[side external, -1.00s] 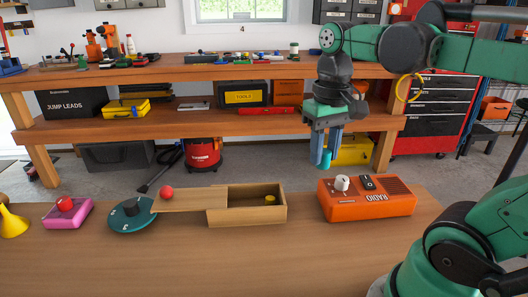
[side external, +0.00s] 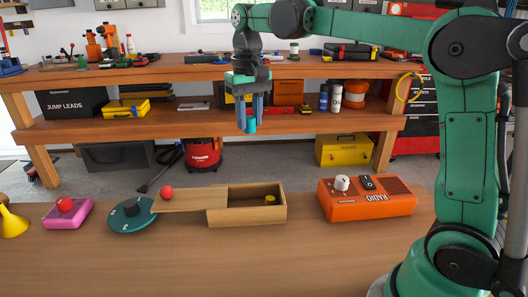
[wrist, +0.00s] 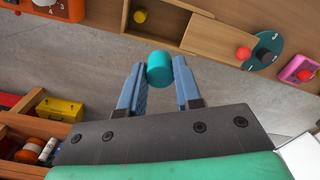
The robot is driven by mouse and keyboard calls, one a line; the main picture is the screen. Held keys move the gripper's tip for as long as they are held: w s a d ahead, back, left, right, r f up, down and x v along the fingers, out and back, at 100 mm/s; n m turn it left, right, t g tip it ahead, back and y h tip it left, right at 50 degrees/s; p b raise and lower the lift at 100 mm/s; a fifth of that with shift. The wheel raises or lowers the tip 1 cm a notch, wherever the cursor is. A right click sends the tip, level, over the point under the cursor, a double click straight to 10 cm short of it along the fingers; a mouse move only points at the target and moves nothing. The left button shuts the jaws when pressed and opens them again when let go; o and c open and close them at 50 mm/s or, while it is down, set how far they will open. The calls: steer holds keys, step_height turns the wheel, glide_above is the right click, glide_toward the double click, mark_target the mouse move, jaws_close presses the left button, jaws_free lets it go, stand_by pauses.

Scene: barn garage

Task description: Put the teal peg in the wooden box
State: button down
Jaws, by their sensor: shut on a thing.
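The teal peg (side external: 251,126) is between the fingertips of my gripper (side external: 249,120), which is shut on it and holds it high above and behind the table. The peg also shows in the wrist view (wrist: 160,69), with a blue finger on each side. The wooden box (side external: 275,213) stands on the table below, with its lid (side external: 180,199) slid out to the left and its right part open. A small yellow piece (side external: 270,199) lies inside the box. The box also shows at the top of the wrist view (wrist: 165,31).
An orange radio (side external: 365,203) stands right of the box. The table's front strip is clear. A workbench (side external: 200,126) stands behind.

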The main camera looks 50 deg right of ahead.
step_height(320, 180, down, 20)
steer(key=shift+r, duration=0.2)
steer(key=shift+f, duration=0.1)
steer(key=c, duration=0.9)
jaws_free()
steer(key=shift+c, duration=0.2)
steer(key=shift+o, duration=0.3)
